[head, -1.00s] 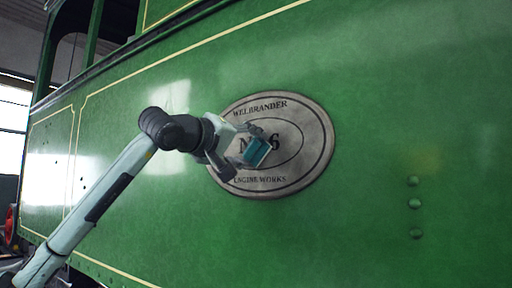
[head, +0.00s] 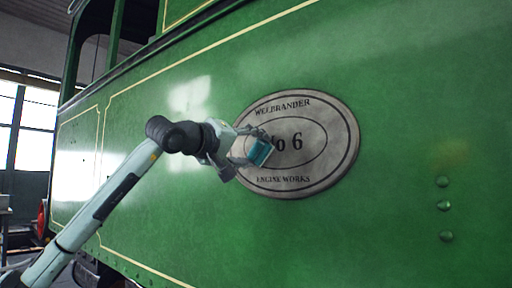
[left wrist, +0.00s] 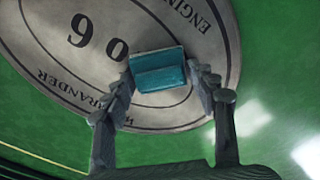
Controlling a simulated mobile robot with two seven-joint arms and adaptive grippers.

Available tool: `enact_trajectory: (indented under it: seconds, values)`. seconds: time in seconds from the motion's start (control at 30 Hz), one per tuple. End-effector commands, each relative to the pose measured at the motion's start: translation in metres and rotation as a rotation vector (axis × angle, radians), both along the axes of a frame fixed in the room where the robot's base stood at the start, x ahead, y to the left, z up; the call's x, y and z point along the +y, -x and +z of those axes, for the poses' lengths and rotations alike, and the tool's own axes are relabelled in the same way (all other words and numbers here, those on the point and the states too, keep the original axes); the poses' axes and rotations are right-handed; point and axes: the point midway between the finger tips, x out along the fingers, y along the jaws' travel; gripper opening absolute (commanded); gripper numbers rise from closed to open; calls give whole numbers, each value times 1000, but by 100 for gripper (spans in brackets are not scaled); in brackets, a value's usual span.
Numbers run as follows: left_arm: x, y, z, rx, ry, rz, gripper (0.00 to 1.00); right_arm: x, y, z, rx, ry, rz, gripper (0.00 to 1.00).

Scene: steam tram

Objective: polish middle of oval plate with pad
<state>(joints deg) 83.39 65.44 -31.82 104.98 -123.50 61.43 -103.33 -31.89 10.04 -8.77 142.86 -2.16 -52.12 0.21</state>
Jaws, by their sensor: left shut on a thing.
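The oval plate (head: 325,165) is grey with dark lettering, "WELBRANDER", "No 6" and "ENGINE WORKS", on the green tram side. It also shows upside down in the left wrist view (left wrist: 60,62). My left gripper (head: 250,151) is shut on a teal pad (head: 260,152) in front of the plate's left part, covering some of the "N". In the left wrist view the pad (left wrist: 158,72) sits between both fingertips, over the plate near the "o". I cannot tell whether the pad touches the plate. My right gripper is not in view.
The green side panel (head: 390,80) is broad and mostly flat. Several round rivets (head: 444,205) stand out at the lower right of the plate. Bright windows (head: 30,125) are at the far left.

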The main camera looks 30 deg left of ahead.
Motion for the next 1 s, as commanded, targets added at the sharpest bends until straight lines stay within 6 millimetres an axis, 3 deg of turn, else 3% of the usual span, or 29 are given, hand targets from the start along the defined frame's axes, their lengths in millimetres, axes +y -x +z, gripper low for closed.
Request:
enact_trajectory:
  seconds: [0.77,1.0]
  values:
    - [-43,5,2,-2,0,-3,34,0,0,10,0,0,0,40]
    - [-64,5,3,-2,-1,-3,34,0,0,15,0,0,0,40]
